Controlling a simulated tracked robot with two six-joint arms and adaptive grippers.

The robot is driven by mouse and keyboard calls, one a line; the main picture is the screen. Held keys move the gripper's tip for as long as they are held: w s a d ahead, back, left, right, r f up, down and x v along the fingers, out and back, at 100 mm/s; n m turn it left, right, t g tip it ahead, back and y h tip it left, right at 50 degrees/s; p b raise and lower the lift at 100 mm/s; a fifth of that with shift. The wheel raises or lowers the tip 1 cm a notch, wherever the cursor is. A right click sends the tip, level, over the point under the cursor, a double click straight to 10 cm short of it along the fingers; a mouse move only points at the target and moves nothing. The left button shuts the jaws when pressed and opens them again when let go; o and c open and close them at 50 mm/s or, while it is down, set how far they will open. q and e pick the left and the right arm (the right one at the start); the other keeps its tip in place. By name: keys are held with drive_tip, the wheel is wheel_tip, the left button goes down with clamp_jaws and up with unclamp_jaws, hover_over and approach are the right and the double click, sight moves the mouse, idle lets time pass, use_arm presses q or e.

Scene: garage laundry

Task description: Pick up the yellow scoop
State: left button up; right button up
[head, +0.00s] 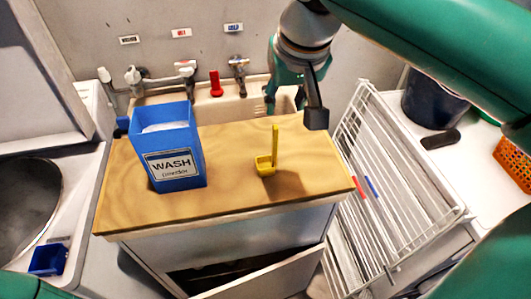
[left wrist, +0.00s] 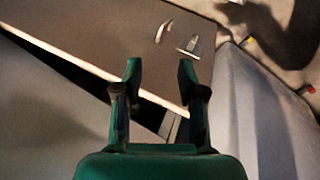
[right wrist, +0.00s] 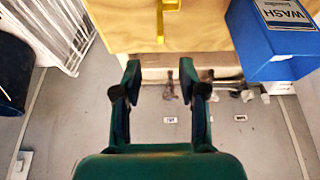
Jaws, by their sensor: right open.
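The yellow scoop (head: 265,166) sits on the wooden top (head: 225,200) of the cabinet, right of the blue wash powder box, with its handle pointing up. Part of it also shows at the top edge of the right wrist view (right wrist: 160,14). My right gripper (head: 293,112) is open and empty, above and behind the scoop, near the back edge of the top. My left gripper (left wrist: 160,68) is open and empty in the left wrist view, over a dark brown panel; it is outside the head view.
The blue wash box (head: 176,150) stands left of the scoop, close by. A sink (head: 225,110) with taps lies behind the wooden top. A white wire rack (head: 395,200) leans at the right. The drawer (head: 265,277) below is partly open. The front right of the top is clear.

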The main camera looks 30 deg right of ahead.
sight(276, 134)
drive_tip(key=b+x, duration=0.1)
drive_tip(key=x, duration=0.8)
drive_tip(key=shift+w+d+f, duration=0.1)
drive_tip(key=shift+d+f, duration=0.1)
drive_tip(key=shift+f, duration=0.1)
drive_tip(key=shift+x, duration=3.1)
drive_tip(key=shift+a, duration=0.2)
clamp_jaws()
